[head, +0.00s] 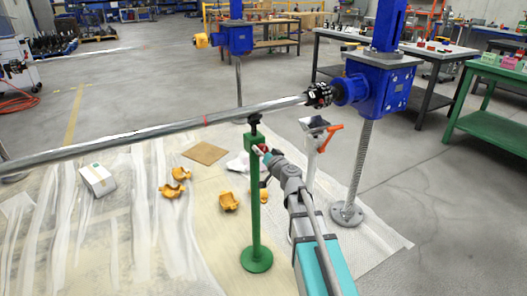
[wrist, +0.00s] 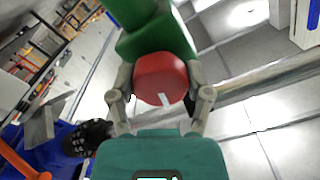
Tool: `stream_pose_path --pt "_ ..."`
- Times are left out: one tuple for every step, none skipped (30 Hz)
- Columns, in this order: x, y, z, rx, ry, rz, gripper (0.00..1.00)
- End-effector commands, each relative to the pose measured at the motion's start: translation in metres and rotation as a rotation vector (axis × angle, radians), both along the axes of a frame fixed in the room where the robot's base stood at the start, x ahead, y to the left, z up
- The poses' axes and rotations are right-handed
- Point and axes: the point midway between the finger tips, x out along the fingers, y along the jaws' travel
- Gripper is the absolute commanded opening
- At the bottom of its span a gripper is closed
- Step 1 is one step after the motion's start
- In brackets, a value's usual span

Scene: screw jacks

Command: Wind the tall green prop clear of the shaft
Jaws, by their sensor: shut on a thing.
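The tall green prop (head: 256,205) stands upright on its round base on the sheeted floor. Its black head (head: 254,121) is right under the long silver shaft (head: 170,128); I cannot tell whether they touch. My gripper (head: 267,155) reaches the prop's upper part from the lower right. In the wrist view my gripper (wrist: 160,82) is shut on the red knob (wrist: 162,76), one finger on each side. The knob has a small white mark and sits on the green prop body (wrist: 155,32). The prop's head is not clear in the wrist view.
A blue screw jack (head: 380,85) with a threaded screw stands right, joined to the shaft by a black coupling (head: 319,95). A pale stand with an orange handle (head: 329,137) is close right of my arm. Yellow parts (head: 229,201) and a white box (head: 97,179) lie on the sheeting.

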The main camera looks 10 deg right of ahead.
Motion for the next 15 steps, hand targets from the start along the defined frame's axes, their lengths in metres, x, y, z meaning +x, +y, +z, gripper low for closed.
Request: stream_pose_path --pt "0.0015 -0.0011 0.0002 0.001 0.000 -0.004 0.17" --pt "0.0015 -0.0009 0.0001 0.001 0.000 -0.004 0.17" --pt "0.0015 -0.0009 0.0001 0.002 0.000 -0.004 0.17" --pt "0.0015 -0.0009 0.0001 0.002 0.000 -0.004 0.70" --pt "0.0015 -0.0009 0.0001 0.002 0.000 -0.004 0.76" --pt "0.0013 -0.0009 0.0002 0.002 0.000 -0.003 0.83" --pt "0.0012 -0.0008 0.0002 0.002 0.001 -0.002 0.89" --pt "0.0011 -0.0007 0.0001 0.002 0.001 -0.002 0.94" --pt "0.0010 -0.0006 0.0001 0.002 0.000 -0.001 0.99" --pt "0.0009 -0.0005 0.0001 0.002 0.000 -0.001 0.99" --pt "0.0008 -0.0004 0.0001 0.002 0.000 -0.001 0.99" --pt "0.0006 -0.0003 0.0001 0.002 0.000 -0.001 0.99" --pt "0.0006 -0.0002 0.0001 0.002 0.000 -0.001 0.99" --pt "0.0006 -0.0001 0.0001 0.002 0.001 -0.001 0.99" --pt "0.0005 -0.0001 0.0001 0.002 0.001 0.000 0.99"
